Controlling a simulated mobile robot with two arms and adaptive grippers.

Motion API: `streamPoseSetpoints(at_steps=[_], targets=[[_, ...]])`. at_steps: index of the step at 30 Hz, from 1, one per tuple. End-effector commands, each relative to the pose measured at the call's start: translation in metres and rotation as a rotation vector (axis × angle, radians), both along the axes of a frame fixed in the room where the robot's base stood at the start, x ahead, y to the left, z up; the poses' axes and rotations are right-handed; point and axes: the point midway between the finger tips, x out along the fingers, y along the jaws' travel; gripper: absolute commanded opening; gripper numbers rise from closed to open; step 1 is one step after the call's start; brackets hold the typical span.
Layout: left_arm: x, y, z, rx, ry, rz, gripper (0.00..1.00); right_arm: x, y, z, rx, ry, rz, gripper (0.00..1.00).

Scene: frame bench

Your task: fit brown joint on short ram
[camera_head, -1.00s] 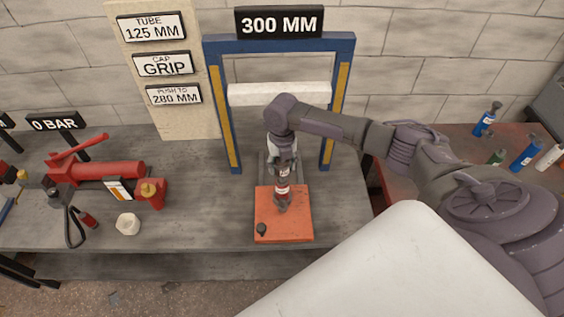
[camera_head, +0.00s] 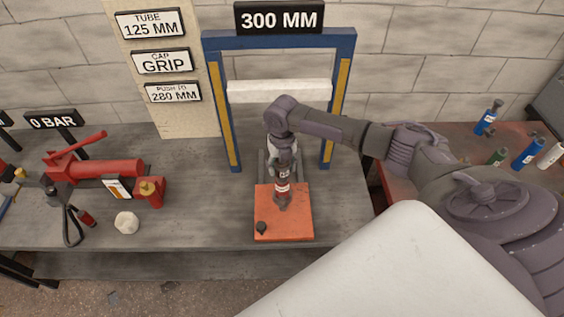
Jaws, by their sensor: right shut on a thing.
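My right gripper (camera_head: 283,203) points down over the orange plate (camera_head: 297,227) on the bench, under the blue frame. A small dark piece (camera_head: 262,228) sits at the front left of the orange plate. I cannot tell whether it is part of the plate. I cannot clearly pick out the brown joint or the short ram. Blue cylinders (camera_head: 487,118) (camera_head: 527,154) stand on the red table at the right. My left gripper is not in view.
A blue frame (camera_head: 222,110) with a white crossbar (camera_head: 278,90) stands behind my right gripper. A red pump (camera_head: 108,169) with a black hose is on the bench at left. A whitish lump (camera_head: 127,223) lies before it. Bench between lump and plate is clear.

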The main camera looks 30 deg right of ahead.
Motion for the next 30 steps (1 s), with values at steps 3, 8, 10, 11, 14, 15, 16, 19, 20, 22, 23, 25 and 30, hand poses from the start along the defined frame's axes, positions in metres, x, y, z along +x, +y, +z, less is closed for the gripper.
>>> streamPoseSetpoints(at_steps=[3, 8, 10, 11, 14, 15, 16, 19, 20, 22, 23, 25, 30], targets=[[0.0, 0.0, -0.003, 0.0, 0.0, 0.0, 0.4, 0.0, 0.0, -0.003, 0.001, -0.001, 0.0, 0.02], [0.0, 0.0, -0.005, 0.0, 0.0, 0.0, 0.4, 0.001, 0.0, -0.007, 0.001, -0.001, 0.0, 0.02], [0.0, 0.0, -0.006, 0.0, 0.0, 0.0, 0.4, 0.001, 0.0, -0.009, 0.001, -0.001, 0.0, 0.02], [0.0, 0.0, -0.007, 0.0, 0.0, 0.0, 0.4, 0.001, 0.0, -0.01, 0.001, -0.001, 0.0, 0.02], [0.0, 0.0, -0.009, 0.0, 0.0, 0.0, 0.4, 0.001, 0.0, -0.012, 0.0, -0.002, 0.001, 0.02], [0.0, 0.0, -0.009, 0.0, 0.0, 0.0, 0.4, 0.001, 0.0, -0.013, 0.0, -0.002, 0.001, 0.02], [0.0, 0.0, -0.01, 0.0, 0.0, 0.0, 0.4, 0.001, 0.0, -0.014, 0.0, -0.002, 0.001, 0.02], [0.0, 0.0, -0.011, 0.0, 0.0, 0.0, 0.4, 0.001, 0.0, -0.016, 0.0, -0.002, 0.001, 0.02], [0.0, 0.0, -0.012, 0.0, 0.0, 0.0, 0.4, 0.001, 0.0, -0.017, 0.0, -0.002, 0.001, 0.02], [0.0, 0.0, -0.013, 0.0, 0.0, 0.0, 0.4, 0.0, 0.0, -0.019, 0.0, -0.002, 0.001, 0.02], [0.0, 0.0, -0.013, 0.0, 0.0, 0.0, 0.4, 0.001, 0.0, -0.02, 0.0, -0.002, 0.001, 0.02], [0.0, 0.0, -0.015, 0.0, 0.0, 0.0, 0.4, 0.001, 0.0, -0.021, 0.0, -0.002, 0.0, 0.02], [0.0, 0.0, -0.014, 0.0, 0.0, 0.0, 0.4, 0.001, 0.0, -0.021, 0.0, -0.002, 0.0, 0.74]])
